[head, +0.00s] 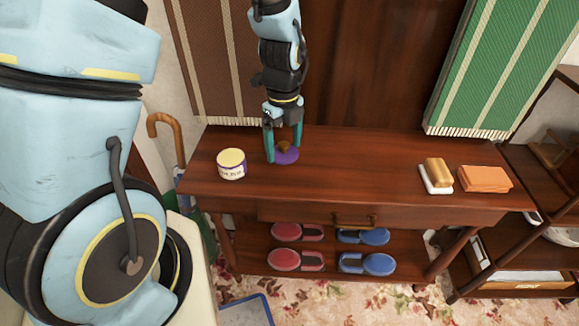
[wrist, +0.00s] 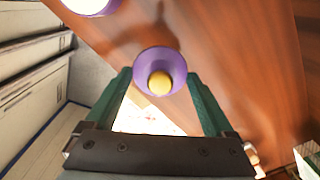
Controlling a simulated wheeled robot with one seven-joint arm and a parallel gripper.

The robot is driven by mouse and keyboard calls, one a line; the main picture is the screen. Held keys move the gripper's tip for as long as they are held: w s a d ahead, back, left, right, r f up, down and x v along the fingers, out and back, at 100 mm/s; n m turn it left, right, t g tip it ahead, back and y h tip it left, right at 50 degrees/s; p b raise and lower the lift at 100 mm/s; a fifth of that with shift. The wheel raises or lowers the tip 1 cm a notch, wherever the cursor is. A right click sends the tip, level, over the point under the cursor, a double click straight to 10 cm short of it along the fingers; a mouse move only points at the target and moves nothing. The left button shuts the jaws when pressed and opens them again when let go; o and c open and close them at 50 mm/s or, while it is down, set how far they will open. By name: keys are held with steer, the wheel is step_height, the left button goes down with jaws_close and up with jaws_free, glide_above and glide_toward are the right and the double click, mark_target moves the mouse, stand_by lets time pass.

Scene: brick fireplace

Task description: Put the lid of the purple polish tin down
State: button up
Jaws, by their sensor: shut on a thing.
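The purple lid (head: 290,157) with a small round knob is between the fingertips of my gripper (head: 284,156), over the left part of the wooden table top. In the wrist view the lid (wrist: 150,64) shows between the two green fingers of my gripper (wrist: 160,78), with its yellowish knob towards me. My gripper is shut on the lid. The lid is close to the table top; I cannot tell whether it touches. The polish tin (head: 232,171), pale with a purple label, stands uncovered to the left. Part of it shows at the top edge of the wrist view (wrist: 90,5).
The wooden table (head: 360,160) is clear in the middle. At its right lie a brush (head: 437,172) on a white piece and an orange folded cloth (head: 484,178). Red slippers (head: 286,231) and blue slippers (head: 375,236) sit on the shelf below. A cane (head: 165,122) leans at the left.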

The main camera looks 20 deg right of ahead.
mark_target(284, 173)
steer(key=shift+f+p, duration=0.4)
steer(key=shift+f, duration=2.8)
steer(key=shift+f, duration=0.1)
steer(key=o, duration=1)
steer(key=shift+o, duration=0.2)
step_height(284, 173, up, 12)
steer(key=shift+r+b, duration=0.15)
steer(key=shift+b, duration=0.75)
steer(key=a+r+n, duration=0.2)
steer(key=a+n, duration=1)
steer(key=n, duration=0.3)
steer(key=w+a+r+n+t, duration=0.1)
steer(key=a+r+n, duration=0.2)
steer(key=a+n, duration=1)
steer(key=n, duration=0.3)
steer(key=shift+w+a+r+t, duration=0.15)
steer(key=shift+a+r+t, duration=0.1)
steer(key=shift+r+t, duration=0.05)
